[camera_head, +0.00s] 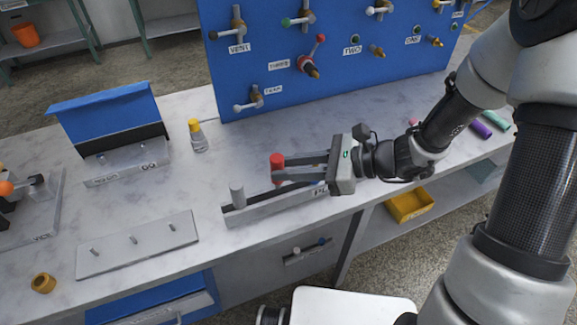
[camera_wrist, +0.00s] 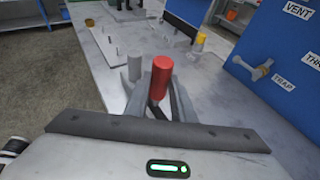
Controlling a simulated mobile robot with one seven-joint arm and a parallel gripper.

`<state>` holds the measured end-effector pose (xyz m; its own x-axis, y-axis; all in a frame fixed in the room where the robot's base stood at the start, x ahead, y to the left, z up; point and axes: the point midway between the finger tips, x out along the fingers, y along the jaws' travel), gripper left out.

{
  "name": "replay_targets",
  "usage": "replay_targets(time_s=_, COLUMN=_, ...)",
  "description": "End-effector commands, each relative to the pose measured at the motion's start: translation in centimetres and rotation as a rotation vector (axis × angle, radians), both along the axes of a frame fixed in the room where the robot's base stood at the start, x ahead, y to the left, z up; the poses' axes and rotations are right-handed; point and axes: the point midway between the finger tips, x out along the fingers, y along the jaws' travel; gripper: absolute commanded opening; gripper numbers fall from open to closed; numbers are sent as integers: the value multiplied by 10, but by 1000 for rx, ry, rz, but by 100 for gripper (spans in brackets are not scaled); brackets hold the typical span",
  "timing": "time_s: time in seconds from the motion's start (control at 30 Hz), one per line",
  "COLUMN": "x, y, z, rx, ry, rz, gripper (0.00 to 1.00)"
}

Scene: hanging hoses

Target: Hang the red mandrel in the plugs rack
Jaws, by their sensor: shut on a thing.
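The red mandrel (camera_head: 277,160) is an upright red cylinder between the fingers of my gripper (camera_head: 279,172). My gripper is shut on it. In the wrist view the red mandrel (camera_wrist: 161,76) stands up between the fingertips, and its lower end is hidden. The plugs rack (camera_head: 268,207) is a low grey rack at the front edge of the bench, with a label partly hidden by my gripper. A grey cylinder (camera_head: 237,195) stands at its left end. The red mandrel is over or at the rack; I cannot tell whether it touches it.
A blue panel (camera_head: 330,60) with labelled valves stands behind. A flat plate with several pegs (camera_head: 137,243) and a brass ring (camera_head: 43,283) lie to the left. A yellow-topped grey piece (camera_head: 198,135) stands behind the rack. A blue-backed holder (camera_head: 110,115) is at the back left.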

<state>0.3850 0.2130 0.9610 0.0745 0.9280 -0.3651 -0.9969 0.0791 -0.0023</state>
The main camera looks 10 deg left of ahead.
Motion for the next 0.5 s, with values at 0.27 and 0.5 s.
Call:
replay_targets(time_s=0.27, x=0, y=0, z=0, rx=1, ry=0, rz=0, gripper=0)
replay_targets(time_s=0.5, x=0, y=0, z=-3, rx=1, ry=0, rz=0, gripper=0)
